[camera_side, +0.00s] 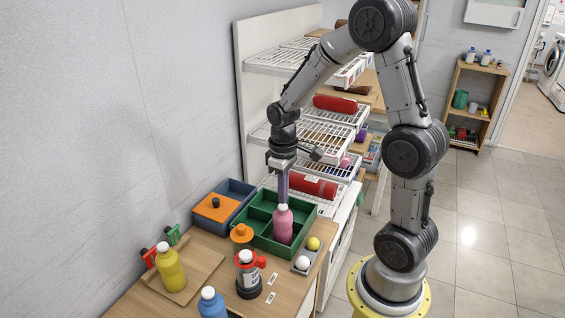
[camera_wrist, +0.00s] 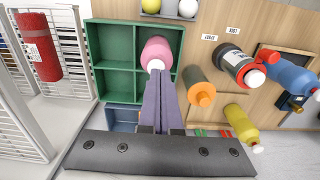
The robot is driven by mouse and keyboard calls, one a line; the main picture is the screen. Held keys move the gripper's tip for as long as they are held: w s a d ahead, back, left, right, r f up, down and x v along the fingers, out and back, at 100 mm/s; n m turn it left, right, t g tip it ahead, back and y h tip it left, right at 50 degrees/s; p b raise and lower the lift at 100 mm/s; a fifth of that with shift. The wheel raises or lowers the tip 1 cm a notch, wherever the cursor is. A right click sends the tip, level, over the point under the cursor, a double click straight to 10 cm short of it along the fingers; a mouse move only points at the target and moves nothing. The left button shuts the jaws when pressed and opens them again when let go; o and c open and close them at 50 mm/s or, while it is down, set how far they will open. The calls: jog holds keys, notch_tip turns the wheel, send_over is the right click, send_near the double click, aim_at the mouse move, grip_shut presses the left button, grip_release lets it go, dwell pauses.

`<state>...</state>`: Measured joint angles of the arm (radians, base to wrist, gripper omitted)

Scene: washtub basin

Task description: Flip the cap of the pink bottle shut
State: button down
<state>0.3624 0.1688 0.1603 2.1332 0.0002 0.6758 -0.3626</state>
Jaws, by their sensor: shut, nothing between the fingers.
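The pink bottle (camera_side: 283,226) stands upright in a compartment of the green divided tray (camera_side: 312,248). It also shows in the wrist view (camera_wrist: 156,49). Its white cap (camera_side: 282,207) is at the top, partly behind my fingertips in the wrist view; I cannot tell whether its lid is open or shut. My gripper (camera_side: 282,201) points straight down above the bottle, fingers together and empty. In the wrist view the fingertips (camera_wrist: 157,73) are at the white cap, touching it or just above it; I cannot tell which.
A blue-grey bin with an orange block (camera_side: 216,208) adjoins the tray. An orange-capped bottle (camera_side: 241,233), a red-collared bottle (camera_side: 249,273), a yellow bottle (camera_side: 170,268) and a blue bottle (camera_side: 211,303) stand nearby. A small tray with balls (camera_side: 303,263) is at right. Wire shelves (camera_side: 312,136) rise behind.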

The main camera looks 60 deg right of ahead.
aim_at(283, 206)
notch_tip(283, 206, up, 12)
jog(key=shift+w+f, duration=0.15)
jog(key=shift+f, duration=0.05)
